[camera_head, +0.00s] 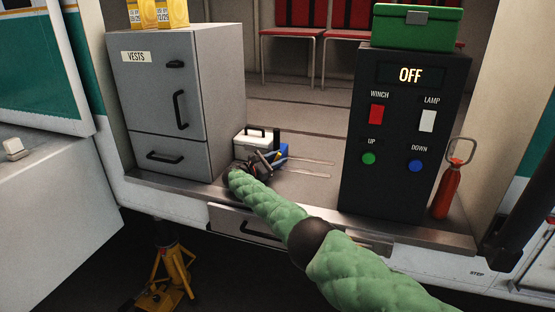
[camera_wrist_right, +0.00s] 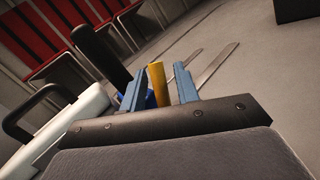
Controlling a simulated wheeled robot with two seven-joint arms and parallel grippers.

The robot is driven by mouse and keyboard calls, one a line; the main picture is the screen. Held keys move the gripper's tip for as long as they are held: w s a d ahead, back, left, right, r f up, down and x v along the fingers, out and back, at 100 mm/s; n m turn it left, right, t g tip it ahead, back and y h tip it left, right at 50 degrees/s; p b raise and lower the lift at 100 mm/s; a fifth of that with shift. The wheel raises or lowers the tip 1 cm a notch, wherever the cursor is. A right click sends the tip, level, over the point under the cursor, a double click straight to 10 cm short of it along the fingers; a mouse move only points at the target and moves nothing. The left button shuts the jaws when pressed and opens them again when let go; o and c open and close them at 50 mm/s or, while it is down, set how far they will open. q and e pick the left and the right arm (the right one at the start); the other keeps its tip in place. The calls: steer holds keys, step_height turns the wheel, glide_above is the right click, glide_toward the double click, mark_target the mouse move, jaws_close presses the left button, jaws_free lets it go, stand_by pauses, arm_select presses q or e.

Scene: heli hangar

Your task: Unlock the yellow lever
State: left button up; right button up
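The yellow lever (camera_wrist_right: 158,84) shows as a short upright yellow post in the right wrist view. It appears in the gap between the two blue fingers of my right gripper (camera_wrist_right: 160,88), nearer the left finger. The fingers are apart; I cannot tell whether the lever is between them or just beyond. A blue part shows at its foot, partly hidden by the left finger. In the head view my right gripper (camera_head: 265,162) is small, beside a blue object (camera_head: 283,152) on the vehicle floor, and partly hides it. My left gripper is not in view.
A white case (camera_head: 254,141) with a black handle stands close beside the gripper. A black handle (camera_wrist_right: 100,50) rises left of the fingers. A grey cabinet (camera_head: 160,90) stands left, a black control box (camera_head: 385,190) reading OFF right. Two flat metal prongs (camera_wrist_right: 215,65) lie beyond.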

steer(key=shift+a, duration=0.1)
